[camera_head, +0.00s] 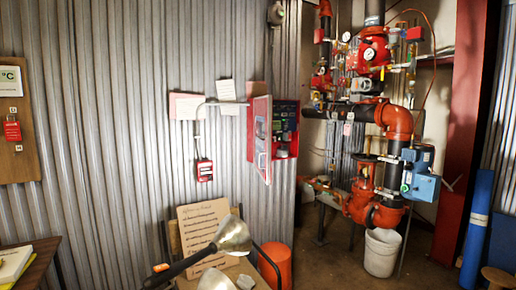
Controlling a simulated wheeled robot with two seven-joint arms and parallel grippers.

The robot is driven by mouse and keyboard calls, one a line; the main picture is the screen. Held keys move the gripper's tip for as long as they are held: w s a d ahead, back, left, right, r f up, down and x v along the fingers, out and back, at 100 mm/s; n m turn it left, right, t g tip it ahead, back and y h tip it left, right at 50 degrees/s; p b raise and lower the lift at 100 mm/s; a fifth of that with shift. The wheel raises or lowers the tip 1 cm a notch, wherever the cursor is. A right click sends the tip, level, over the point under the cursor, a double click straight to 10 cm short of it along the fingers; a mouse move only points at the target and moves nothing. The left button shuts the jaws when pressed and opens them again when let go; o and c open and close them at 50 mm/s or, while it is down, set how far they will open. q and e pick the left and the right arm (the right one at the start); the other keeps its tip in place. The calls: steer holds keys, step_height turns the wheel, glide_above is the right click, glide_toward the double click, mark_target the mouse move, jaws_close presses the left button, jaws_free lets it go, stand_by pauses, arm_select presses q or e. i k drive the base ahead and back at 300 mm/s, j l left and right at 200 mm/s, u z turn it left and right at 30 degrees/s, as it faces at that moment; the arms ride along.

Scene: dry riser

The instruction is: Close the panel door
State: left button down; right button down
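The red wall panel (292,113) is mounted on the corrugated metal wall, near the middle of the view. Its door (262,146) stands open, swung out toward me on the panel's left side. Dark and green equipment shows inside the panel, partly hidden by the door. Neither of my grippers shows in this view.
A lamp-like metal head (233,236) on a black arm is in the foreground, below the panel. Red pipes (396,122) and a white bucket (382,252) are at right.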

mark_target(263, 105)
steer(key=i+l, duration=0.2)
steer(key=i, duration=0.25)
steer(key=i+l, duration=0.2)
steer(key=i, duration=0.2)
steer(key=i+l+z, duration=0.1)
steer(key=i, duration=0.35)
steer(key=i+l, duration=0.25)
steer(key=i, duration=0.15)
